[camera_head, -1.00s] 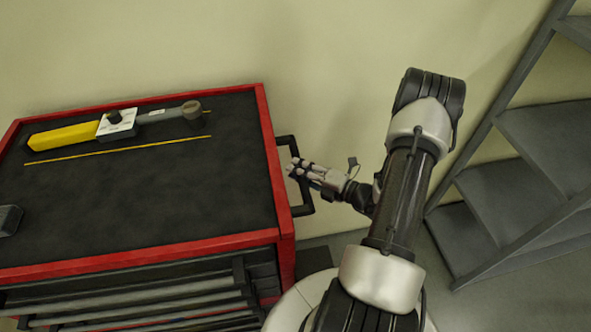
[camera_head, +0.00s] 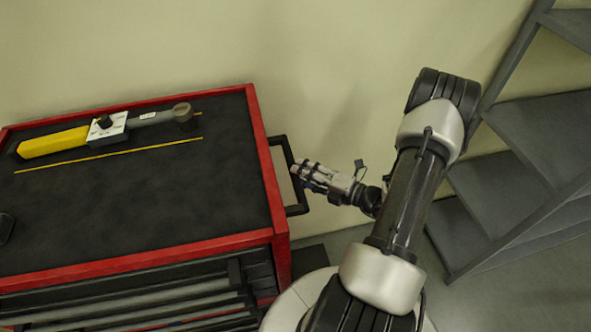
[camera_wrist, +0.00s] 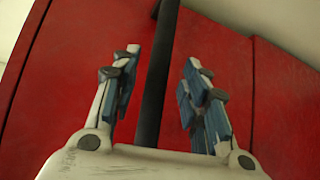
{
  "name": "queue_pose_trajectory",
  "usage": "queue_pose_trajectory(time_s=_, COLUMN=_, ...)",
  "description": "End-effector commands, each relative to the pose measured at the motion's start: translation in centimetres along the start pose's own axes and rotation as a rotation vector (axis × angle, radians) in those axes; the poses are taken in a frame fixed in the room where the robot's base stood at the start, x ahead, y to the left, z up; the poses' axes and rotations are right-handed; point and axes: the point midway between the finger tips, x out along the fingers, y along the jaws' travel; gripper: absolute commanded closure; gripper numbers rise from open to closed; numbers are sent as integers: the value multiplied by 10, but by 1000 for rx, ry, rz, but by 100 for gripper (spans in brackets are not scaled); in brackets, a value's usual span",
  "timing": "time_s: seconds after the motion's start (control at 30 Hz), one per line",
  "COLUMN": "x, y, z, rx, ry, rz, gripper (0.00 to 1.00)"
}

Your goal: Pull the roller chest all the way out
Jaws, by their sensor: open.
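The roller chest (camera_head: 120,200) has a red frame and a dark top, and fills the left of the head view. Its black side handle (camera_head: 281,150) sticks out from the right side. My gripper (camera_head: 297,168) is at the handle's outer bar, reaching in from the right. In the wrist view the handle bar (camera_wrist: 157,75) runs upright between my two open fingers (camera_wrist: 162,68), with gaps on both sides, against the red chest side (camera_wrist: 80,70). The palm hides the bar's lower part. How deep the bar sits between the fingers cannot be told.
A yellow-handled torque wrench (camera_head: 105,130) lies on the chest top. Drawers (camera_head: 140,300) face the front. A plain wall (camera_head: 330,70) stands behind. Grey shelving (camera_head: 500,195) stands at the right, with some bare floor (camera_head: 500,290) in front.

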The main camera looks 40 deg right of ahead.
Motion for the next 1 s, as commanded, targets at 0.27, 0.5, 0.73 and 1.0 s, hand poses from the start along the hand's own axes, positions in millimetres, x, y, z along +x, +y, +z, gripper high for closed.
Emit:
queue_pose_trajectory(time_s=0.27, x=-60, y=0, z=1, rx=1, ry=-6, rz=0, gripper=59)
queue_pose_trajectory(time_s=0.5, x=-83, y=0, z=0, rx=0, ry=-3, rz=0, gripper=59)
queue_pose_trajectory(time_s=0.73, x=-85, y=0, z=0, rx=0, ry=-1, rz=0, gripper=59)
queue_pose_trajectory(time_s=1.0, x=-85, y=0, z=0, rx=1, ry=-1, rz=0, gripper=59)
